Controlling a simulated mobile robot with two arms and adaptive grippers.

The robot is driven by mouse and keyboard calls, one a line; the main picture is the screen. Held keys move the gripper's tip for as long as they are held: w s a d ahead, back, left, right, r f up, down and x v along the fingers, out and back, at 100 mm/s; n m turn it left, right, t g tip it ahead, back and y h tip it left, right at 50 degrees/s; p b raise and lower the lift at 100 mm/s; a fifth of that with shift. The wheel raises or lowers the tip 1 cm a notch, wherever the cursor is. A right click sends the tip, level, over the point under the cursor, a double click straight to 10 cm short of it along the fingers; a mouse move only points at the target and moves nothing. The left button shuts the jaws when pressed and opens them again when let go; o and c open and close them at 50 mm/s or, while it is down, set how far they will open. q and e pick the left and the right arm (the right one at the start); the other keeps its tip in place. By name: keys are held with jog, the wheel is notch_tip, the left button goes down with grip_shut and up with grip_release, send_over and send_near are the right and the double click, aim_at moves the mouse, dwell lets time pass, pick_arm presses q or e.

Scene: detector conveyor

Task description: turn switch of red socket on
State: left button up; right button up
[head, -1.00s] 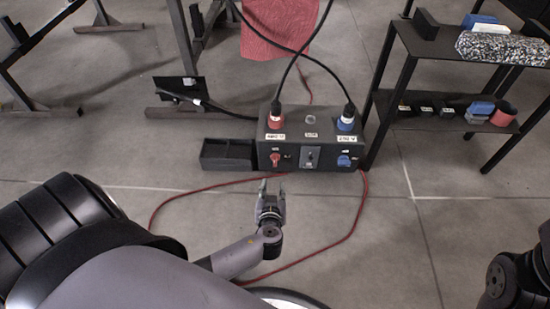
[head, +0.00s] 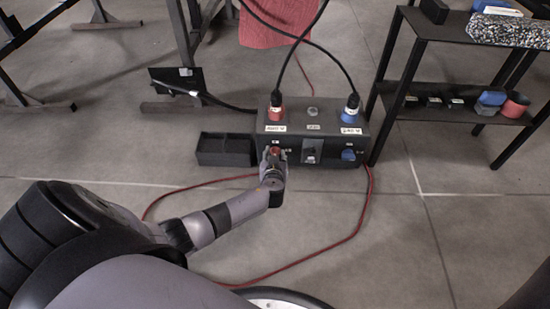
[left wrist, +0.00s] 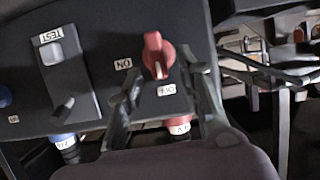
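The dark power box (head: 325,151) stands on the floor, with a red socket (head: 276,114) holding a plug on its top left. The red switch (left wrist: 157,55) is on the front panel below that socket. In the left wrist view its white mark points toward the OFF label (left wrist: 167,90); the ON label (left wrist: 123,64) is beside it. My left gripper (head: 274,152) is at the panel, open, its fingers on either side of the red switch. I cannot tell whether they touch it. My right gripper is not in view.
A blue socket (head: 351,114) and blue switch (head: 348,155) are on the box's right, with a TEST switch (left wrist: 62,70) between. An empty black bin (head: 225,150) adjoins the left side. A shelf (head: 455,112) stands right. A red cable (head: 310,258) loops over the floor in front.

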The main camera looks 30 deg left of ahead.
pick_arm(q)
jog(key=shift+w+a+f, duration=0.15)
jog(key=shift+w+a, duration=0.1)
jog(key=shift+w, duration=0.05)
jog(key=shift+c, duration=0.2)
grip_shut()
